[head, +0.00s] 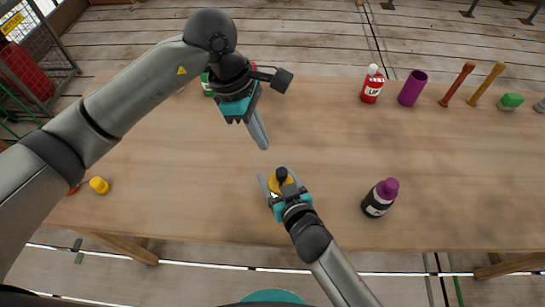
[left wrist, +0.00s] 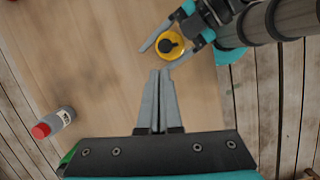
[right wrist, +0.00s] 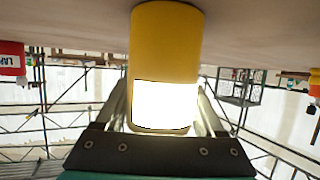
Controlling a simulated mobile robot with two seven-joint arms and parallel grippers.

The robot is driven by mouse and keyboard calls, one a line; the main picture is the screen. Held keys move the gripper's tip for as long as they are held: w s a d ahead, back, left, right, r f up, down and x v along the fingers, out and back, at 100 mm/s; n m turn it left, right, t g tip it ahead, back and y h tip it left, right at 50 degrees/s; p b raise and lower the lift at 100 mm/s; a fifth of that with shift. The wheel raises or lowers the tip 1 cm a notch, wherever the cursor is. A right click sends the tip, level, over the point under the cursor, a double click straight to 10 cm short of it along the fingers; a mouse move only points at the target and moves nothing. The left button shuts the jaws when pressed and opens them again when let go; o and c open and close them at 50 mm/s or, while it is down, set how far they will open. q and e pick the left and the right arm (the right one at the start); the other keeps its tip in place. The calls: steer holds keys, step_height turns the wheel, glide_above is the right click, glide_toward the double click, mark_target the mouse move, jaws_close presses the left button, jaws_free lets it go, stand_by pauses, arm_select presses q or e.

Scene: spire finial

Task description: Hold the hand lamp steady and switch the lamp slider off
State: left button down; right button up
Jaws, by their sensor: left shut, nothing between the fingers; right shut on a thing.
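The hand lamp (head: 278,184) is a yellow cylinder with a black part on top, near the middle front of the table. My right gripper (head: 275,174) is shut on it, one finger on each side. In the right wrist view the lamp (right wrist: 166,45) has a bright white glowing panel between the fingers. The left wrist view shows the lamp's yellow top (left wrist: 163,39) and black part from above; the slider's position is too small to tell. My left gripper (head: 264,146) is shut and empty, above the table and just behind the lamp; its tips (left wrist: 160,72) are apart from the lamp.
A dark bottle with a purple cap (head: 387,188) stands right of the lamp. A red bottle (head: 371,88), a purple cup (head: 412,88) and several other items line the back right. A yellow item (head: 99,185) is at front left. The table (head: 180,180) between is clear.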

mark_target(282, 174)
arm_select(q)
steer(key=w+a+r+m+g+y, duration=0.1)
steer(key=w+a+m, duration=0.1)
steer(key=w+m, duration=0.3)
steer(key=shift+w+r+m+g, duration=0.2)
steer(key=shift+w+m+g, duration=0.15)
steer(key=shift+m, duration=0.85)
steer(key=shift+a, duration=0.1)
steer(key=s+d+f, duration=0.1)
steer(key=f, duration=0.2)
steer(key=s+d+f, duration=0.1)
steer(key=s+f, duration=0.1)
steer(key=f, duration=0.1)
steer(key=s+d+f, duration=0.2)
steer(key=f, duration=0.1)
steer(key=shift+d+f, duration=0.1)
steer(key=shift+f, duration=0.25)
